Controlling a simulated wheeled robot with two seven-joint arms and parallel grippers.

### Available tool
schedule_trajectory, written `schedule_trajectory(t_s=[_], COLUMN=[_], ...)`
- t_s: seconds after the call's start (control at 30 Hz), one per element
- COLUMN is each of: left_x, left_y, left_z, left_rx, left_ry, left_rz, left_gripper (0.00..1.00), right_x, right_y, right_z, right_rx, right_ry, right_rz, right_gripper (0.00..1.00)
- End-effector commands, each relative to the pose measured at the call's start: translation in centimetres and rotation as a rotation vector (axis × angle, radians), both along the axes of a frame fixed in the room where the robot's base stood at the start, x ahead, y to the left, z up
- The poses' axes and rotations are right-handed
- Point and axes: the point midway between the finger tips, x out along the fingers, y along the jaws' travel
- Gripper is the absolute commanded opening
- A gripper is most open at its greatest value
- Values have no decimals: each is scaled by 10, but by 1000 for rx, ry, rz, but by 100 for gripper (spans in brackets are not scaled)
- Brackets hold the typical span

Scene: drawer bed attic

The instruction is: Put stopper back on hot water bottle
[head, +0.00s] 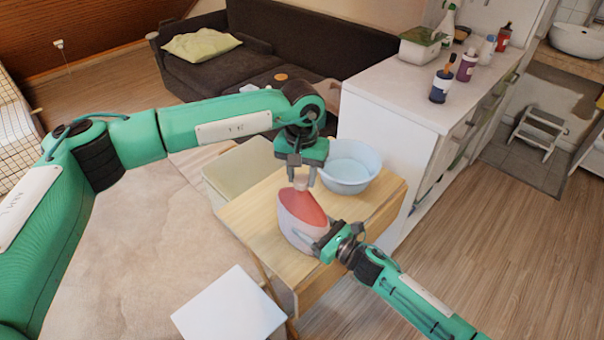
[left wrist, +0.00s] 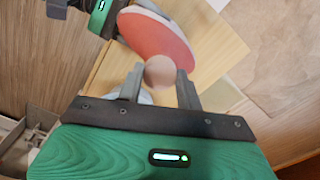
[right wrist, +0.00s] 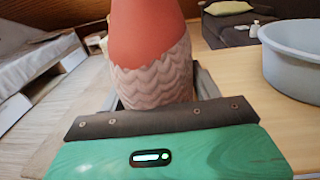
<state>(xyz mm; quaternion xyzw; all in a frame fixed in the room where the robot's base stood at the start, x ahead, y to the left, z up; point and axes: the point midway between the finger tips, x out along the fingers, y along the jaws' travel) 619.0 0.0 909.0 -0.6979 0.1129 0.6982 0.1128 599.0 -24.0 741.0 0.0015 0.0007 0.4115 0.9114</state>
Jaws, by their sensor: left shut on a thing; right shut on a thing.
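The hot water bottle (head: 303,209), red on top with a pale pink knitted cover below, stands on the wooden table. It also shows in the left wrist view (left wrist: 155,38) and fills the middle of the right wrist view (right wrist: 152,75). My right gripper (head: 322,243) is shut on its covered side. My left gripper (head: 302,178) points down over the bottle's top, shut on the round pinkish-beige stopper (left wrist: 160,71). The stopper is right at the bottle's neck. The fingers partly hide the neck, so I cannot tell whether the stopper is seated in it.
A light blue basin (head: 352,168) stands behind the bottle on the table (head: 365,220). A white counter (head: 400,90) with several bottles is beyond it. A beige bed (head: 160,250) and a white square surface (head: 230,305) lie to the left and front.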

Motion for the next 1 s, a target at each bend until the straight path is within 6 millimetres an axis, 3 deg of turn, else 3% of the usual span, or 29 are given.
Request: schedule_trajectory(t_s=[0.2, 0.4, 0.8, 0.83, 0.9, 1.0], left_x=[1, 1, 1, 1, 1, 1], left_y=[1, 1, 1, 1, 1, 1], left_z=[1, 1, 1, 1, 1, 0], left_rx=[0, -1, -1, -1, -1, -1], left_ry=[-1, -1, -1, -1, -1, -1], left_rz=[-337, -550, -598, -598, -598, -597], left_gripper=[15, 15, 15, 42, 55, 58], right_x=[0, 0, 0, 0, 0, 0], right_y=[-1, -1, -1, -1, -1, -1], right_z=[0, 0, -1, -1, -1, -1], right_rx=[0, 0, -1, -1, -1, -1], right_ry=[1, 1, 2, 2, 2, 2], right_rz=[-1, -1, -1, -1, -1, -1], right_gripper=[0, 0, 0, 0, 0, 0])
